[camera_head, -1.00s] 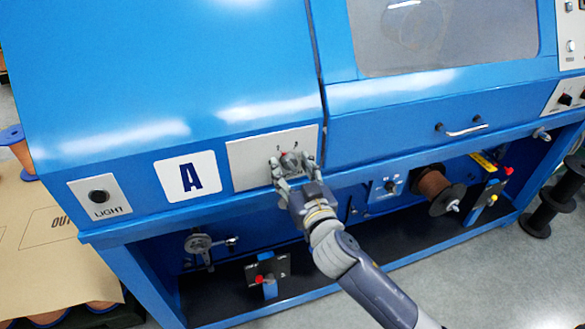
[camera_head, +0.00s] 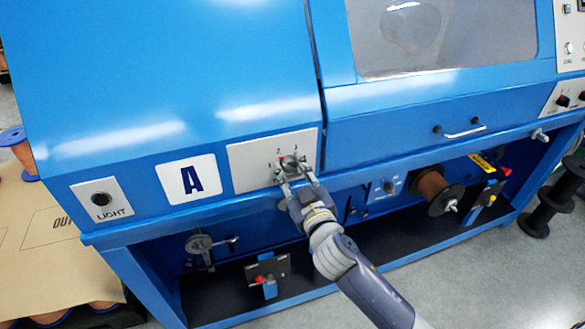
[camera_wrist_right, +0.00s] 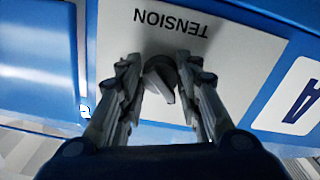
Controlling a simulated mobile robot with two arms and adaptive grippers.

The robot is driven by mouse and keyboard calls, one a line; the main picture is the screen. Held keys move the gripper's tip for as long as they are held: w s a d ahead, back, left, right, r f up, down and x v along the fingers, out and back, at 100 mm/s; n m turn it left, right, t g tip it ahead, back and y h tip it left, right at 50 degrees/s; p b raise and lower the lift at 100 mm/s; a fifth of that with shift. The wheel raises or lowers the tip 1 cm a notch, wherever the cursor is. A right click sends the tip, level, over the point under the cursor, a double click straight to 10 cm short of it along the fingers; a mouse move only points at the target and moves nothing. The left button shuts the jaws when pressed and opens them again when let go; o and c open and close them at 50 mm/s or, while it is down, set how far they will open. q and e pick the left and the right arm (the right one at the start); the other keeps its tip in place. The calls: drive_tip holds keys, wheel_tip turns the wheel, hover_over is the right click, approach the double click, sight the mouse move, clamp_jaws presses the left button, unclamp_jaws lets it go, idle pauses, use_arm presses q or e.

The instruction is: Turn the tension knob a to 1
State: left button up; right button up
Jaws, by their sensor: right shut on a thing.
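The white tension panel (camera_head: 243,162) is on the blue machine, right of the "A" plate (camera_head: 189,178). It also shows upside down in the wrist view (camera_wrist_right: 225,52), with the word TENSION. The dark tension knob (camera_head: 291,163) sits on the panel, with small numerals 1, 2 and 3 around it. A red mark shows at the knob's upper left; its exact setting is too small to tell. My right gripper (camera_head: 297,177) is shut on the knob, which shows between the fingers in the wrist view (camera_wrist_right: 160,78). My left gripper is not in view.
A LIGHT switch plate (camera_head: 102,199) is at the left of the machine front. A drawer-like front with a handle (camera_head: 465,132) is to the right. Wire spools (camera_head: 435,190) and small fittings sit in the open bay below. Grey floor lies in front.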

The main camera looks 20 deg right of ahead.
drive_tip(key=n+p, duration=0.1)
drive_tip(key=n, duration=0.3)
drive_tip(key=shift+r+n+p, duration=0.1)
drive_tip(key=shift+n+p, duration=0.2)
drive_tip(key=shift+p, duration=0.1)
drive_tip(key=shift+n+p, duration=0.65)
drive_tip(key=shift+n, duration=1.25)
drive_tip(key=o, duration=1)
drive_tip(key=shift+o, duration=0.2)
drive_tip(key=shift+s, duration=0.15)
drive_tip(key=s, duration=1.1)
drive_tip(key=shift+s+d, duration=0.25)
drive_tip(key=shift+s, duration=0.15)
